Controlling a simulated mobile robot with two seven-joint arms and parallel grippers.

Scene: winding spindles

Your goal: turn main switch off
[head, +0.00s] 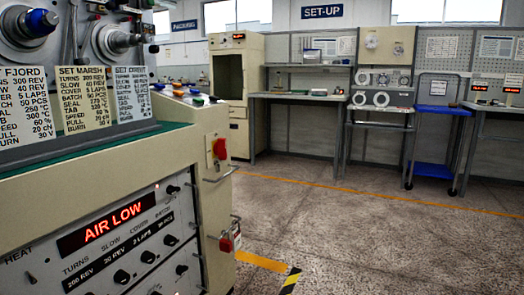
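A red switch handle (220,149) sits on a plate on the end face of the cream winding machine (120,175) at left. A second red part (226,243) is lower on the same end face, by a metal bracket. I cannot tell from labels which is the main switch, nor its position. The machine's front panel (125,240) has knobs, and its red display (113,226) reads AIR LOW. Neither of my grippers is in view.
Setting cards (87,99) and spindles stand on the machine's top. A metal rail (221,174) juts from its end face. Speckled floor (360,240) is open to the right. A blue cart (434,140) and workbenches line the back.

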